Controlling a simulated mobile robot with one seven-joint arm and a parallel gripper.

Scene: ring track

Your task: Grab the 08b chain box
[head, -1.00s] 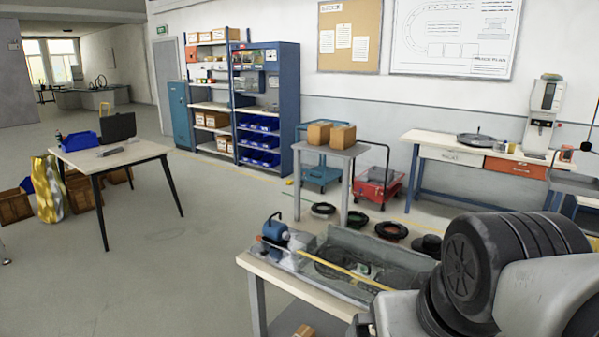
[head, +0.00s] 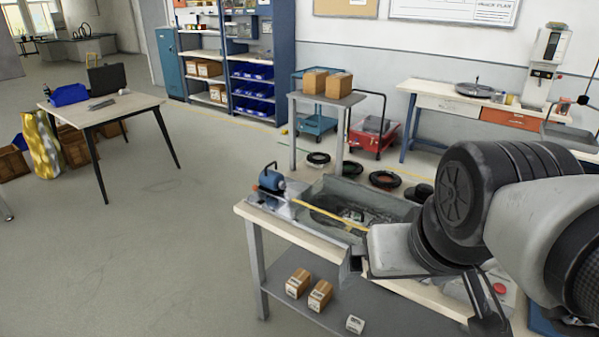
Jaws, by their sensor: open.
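Two small brown cartons, one (head: 297,283) on the left and one (head: 320,296) on the right, stand on the lower shelf of the near workbench. Two larger brown cartons, one (head: 315,80) on the left and one (head: 339,84) on the right, stand on a grey table farther back. No label can be read, so I cannot tell which is the 08b chain box. My gripper (head: 420,292) is open, at the front of the near workbench, right of the two small cartons and apart from them. My arm hides part of the bench.
The near workbench (head: 262,221) carries a grey basin (head: 372,196) and a blue device (head: 271,178). A small white box (head: 355,324) sits on its lower shelf. A wooden table (head: 135,104) stands at left. The floor between is clear.

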